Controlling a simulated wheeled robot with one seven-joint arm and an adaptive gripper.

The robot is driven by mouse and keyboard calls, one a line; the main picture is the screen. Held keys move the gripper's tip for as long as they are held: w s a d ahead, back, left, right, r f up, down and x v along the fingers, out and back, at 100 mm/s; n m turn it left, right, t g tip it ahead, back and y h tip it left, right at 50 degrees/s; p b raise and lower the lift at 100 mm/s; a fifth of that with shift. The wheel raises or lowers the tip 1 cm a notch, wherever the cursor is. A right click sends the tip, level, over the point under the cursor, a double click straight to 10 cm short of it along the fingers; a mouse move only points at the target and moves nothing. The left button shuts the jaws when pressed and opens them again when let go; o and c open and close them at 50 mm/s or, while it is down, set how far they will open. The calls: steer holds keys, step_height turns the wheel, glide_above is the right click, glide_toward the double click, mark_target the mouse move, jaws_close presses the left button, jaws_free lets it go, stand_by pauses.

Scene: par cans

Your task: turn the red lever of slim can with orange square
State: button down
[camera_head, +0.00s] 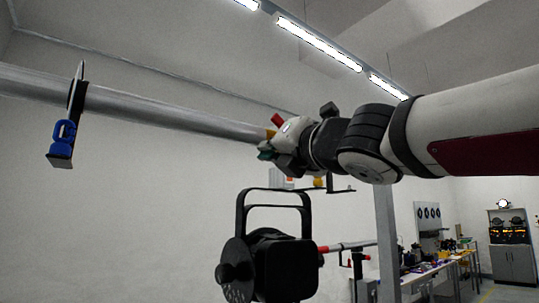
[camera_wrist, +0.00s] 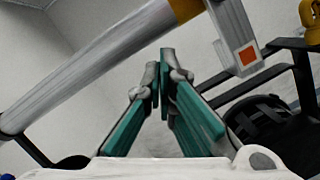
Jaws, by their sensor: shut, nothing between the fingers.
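A grey clamp plate with an orange square (camera_wrist: 248,55) shows at the upper right of the wrist view. A red lever (camera_head: 277,119) stands at the pipe just above my gripper in the head view; I do not see it in the wrist view. My gripper (camera_head: 266,151) is at the pipe's right visible end, beside the clamp area. In the wrist view my gripper's teal fingers (camera_wrist: 164,62) are shut and empty, with the clamp plate to their right. A black can (camera_head: 285,268) hangs below in its yoke (camera_head: 273,192); the arm hides part of its mounting.
The grey pipe (camera_head: 150,112) runs across the upper left, with a yellow band (camera_wrist: 186,9) near the clamp. A blue-handled hook clamp (camera_head: 63,133) hangs on it. A yellow knob (camera_wrist: 310,18) is at the right. A grey post (camera_head: 387,240) stands behind; workbenches are far right.

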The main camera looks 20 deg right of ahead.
steer(key=shift+w+d+r+p, duration=0.25)
steer(key=shift+d+r+p, duration=0.05)
steer(key=shift+r+p, duration=0.3)
steer(key=shift+w+d+r+p, duration=0.35)
steer(key=shift+r+p, duration=0.15)
steer(key=shift+r, duration=0.15)
steer(key=shift+w+d+r+p, duration=0.2)
steer(key=shift+d+r+p, duration=0.1)
steer(key=shift+r+p, duration=0.3)
steer(key=shift+r+m+p, duration=0.25)
steer(key=shift+m+p, duration=0.15)
